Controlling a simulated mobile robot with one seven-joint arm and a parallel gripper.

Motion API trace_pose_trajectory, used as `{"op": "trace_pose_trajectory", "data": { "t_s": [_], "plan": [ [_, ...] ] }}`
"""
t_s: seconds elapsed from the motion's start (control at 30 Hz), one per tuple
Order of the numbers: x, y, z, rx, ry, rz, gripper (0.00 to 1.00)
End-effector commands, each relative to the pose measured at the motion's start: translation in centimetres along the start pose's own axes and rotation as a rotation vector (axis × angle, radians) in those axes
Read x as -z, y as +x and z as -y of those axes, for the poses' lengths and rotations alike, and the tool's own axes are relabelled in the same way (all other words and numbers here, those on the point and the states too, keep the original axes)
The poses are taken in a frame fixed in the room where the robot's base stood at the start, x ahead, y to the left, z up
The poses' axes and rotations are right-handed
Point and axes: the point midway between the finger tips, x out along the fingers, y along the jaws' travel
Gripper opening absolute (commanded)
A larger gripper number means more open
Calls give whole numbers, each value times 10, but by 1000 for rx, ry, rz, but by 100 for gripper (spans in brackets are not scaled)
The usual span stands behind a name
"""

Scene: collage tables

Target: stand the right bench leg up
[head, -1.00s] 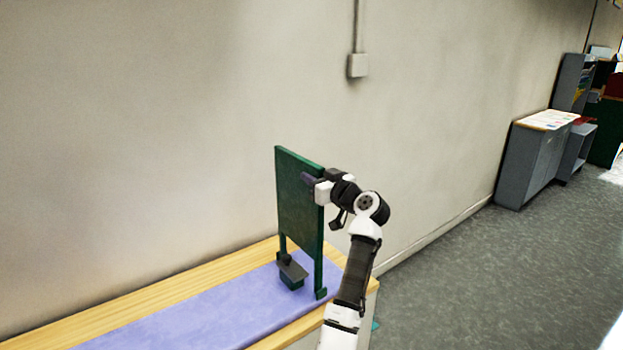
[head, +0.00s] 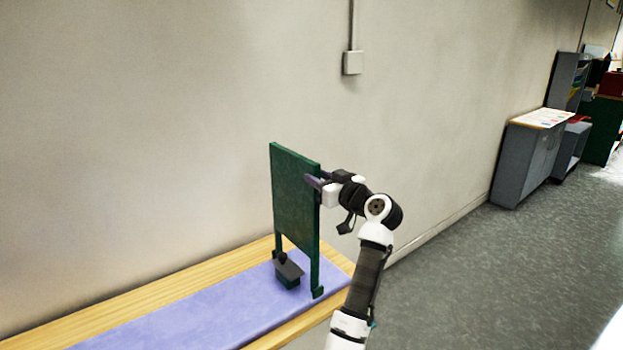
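The bench leg, a flat dark green panel (head: 295,198) with two narrow feet, stands upright on the purple mat (head: 205,318) near the table's right end. My gripper (head: 317,179) is at the panel's upper right edge. Its fingers look apart, one overlapping the panel's near face in the picture. Whether they touch the panel cannot be told.
The wooden table (head: 150,298) runs along a bare wall with a switch box (head: 352,62). Grey cabinets (head: 530,160) stand far right; the floor between is clear.

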Motion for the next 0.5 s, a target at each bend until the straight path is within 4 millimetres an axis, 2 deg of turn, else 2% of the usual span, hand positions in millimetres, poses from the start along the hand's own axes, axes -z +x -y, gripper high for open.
{"op": "trace_pose_trajectory", "data": {
  "t_s": [0.03, 0.2, 0.33, 0.5],
  "plan": [
    [-5, -16, -3, -8, -3, -3, 28],
    [-3, -55, -3, -9, -3, -4, 28],
    [-2, -77, -2, -7, -2, -2, 28],
    [0, -94, -1, -3, -1, -2, 28]
  ]
}}
